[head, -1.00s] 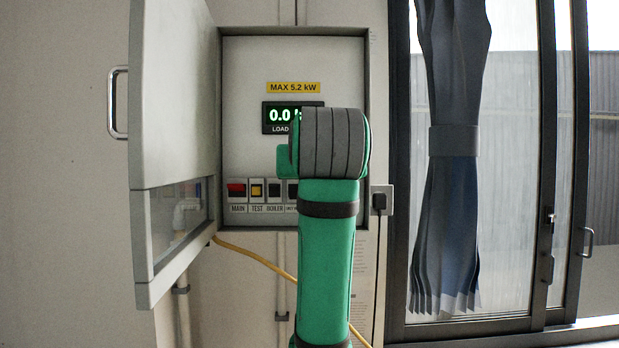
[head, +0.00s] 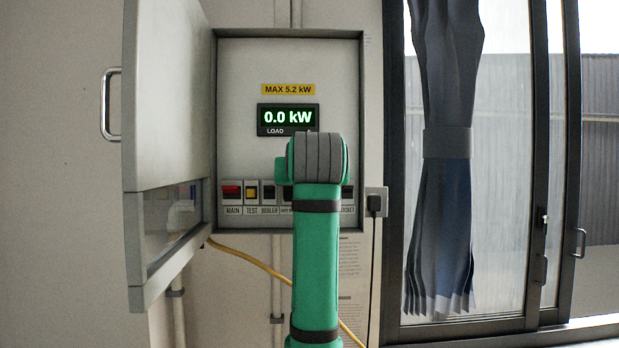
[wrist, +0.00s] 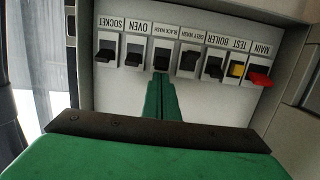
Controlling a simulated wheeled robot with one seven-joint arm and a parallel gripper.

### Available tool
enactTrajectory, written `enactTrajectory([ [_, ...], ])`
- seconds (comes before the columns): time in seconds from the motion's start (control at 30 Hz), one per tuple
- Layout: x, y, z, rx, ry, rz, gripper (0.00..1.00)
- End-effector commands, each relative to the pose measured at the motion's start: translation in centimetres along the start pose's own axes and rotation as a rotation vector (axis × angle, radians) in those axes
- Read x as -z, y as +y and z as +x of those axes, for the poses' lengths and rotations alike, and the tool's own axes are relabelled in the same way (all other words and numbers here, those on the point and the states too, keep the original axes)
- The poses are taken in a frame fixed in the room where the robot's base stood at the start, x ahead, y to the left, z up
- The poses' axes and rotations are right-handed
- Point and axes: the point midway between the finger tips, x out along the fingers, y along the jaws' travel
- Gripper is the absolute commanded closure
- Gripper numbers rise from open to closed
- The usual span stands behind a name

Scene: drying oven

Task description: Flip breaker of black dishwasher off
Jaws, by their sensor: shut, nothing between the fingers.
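A row of breakers crosses the panel, upside down in the wrist view. The black lever labelled BLACK WASH (wrist: 162,54) is between GREY WASH (wrist: 189,60) and OVEN (wrist: 134,57). My gripper (wrist: 161,78) is shut and empty, its green fingertips at the lower end of the BLACK WASH lever in that view. I cannot tell whether they touch it. In the head view my green arm hides the middle breakers and my fingers. The load display (head: 288,118) reads 0.0 kW.
The red MAIN (wrist: 260,76), yellow TEST (wrist: 237,69), BOILER (wrist: 213,67) and SOCKET (wrist: 106,50) breakers are close by in the row. The open cabinet door (head: 167,100) stands at the left. A plugged wall outlet (head: 376,202) is at the right.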

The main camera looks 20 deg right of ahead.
Motion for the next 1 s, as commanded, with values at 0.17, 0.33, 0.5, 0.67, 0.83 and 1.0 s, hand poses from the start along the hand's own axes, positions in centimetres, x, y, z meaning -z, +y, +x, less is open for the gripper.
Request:
enactTrajectory([
  [0.17,0.00,0.01,1.00,0.000,0.000,0.000,1.00],
  [0.33,0.03,0.01,1.10,0.000,0.001,0.000,1.00],
  [0.5,0.02,0.01,1.08,0.000,0.001,0.000,1.00],
  [0.67,-0.15,0.01,1.09,0.000,0.013,0.000,1.00],
  [0.83,-0.33,0.02,0.96,0.000,0.052,0.001,1.00],
  [1.0,-0.46,0.02,0.92,0.000,0.074,0.001,1.00],
])
